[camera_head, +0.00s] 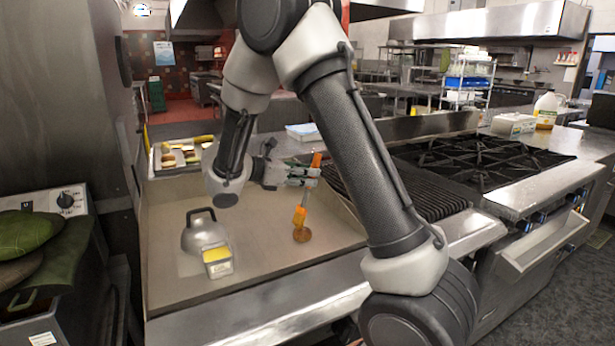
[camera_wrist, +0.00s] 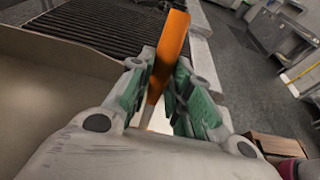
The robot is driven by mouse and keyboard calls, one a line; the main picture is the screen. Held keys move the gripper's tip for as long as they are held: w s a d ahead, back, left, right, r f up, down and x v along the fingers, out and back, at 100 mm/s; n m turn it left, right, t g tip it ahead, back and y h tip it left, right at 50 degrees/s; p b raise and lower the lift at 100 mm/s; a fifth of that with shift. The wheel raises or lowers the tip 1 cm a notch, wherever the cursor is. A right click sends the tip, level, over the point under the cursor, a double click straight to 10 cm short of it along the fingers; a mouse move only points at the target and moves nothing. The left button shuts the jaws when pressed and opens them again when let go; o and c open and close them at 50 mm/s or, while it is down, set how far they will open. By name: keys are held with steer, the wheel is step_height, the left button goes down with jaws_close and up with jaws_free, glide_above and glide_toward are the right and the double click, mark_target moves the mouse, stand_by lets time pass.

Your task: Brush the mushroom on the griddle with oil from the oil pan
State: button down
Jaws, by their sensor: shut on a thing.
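My gripper (camera_head: 298,174) is shut on the orange handle of a brush (camera_head: 299,215) and holds it upright over the griddle (camera_head: 265,262). The handle also shows between the fingers in the wrist view (camera_wrist: 172,45). The brush's orange head points down at a round brown mushroom (camera_head: 302,235) on the griddle; the two look touching or nearly so. The oil pan (camera_head: 218,262), a small metal container with yellow in it, stands on the griddle to the left of the mushroom.
A metal dome with a handle (camera_head: 203,234) stands behind the oil pan. A tray of food (camera_head: 180,155) is at the back left. A grill grate (camera_head: 425,196) and a burner stove (camera_head: 480,160) lie to the right. The griddle's front is clear.

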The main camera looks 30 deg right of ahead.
step_height(320, 180, up, 3)
steer(key=shift+f, duration=0.1)
steer(key=shift+r, duration=2.75)
step_height(320, 180, up, 8)
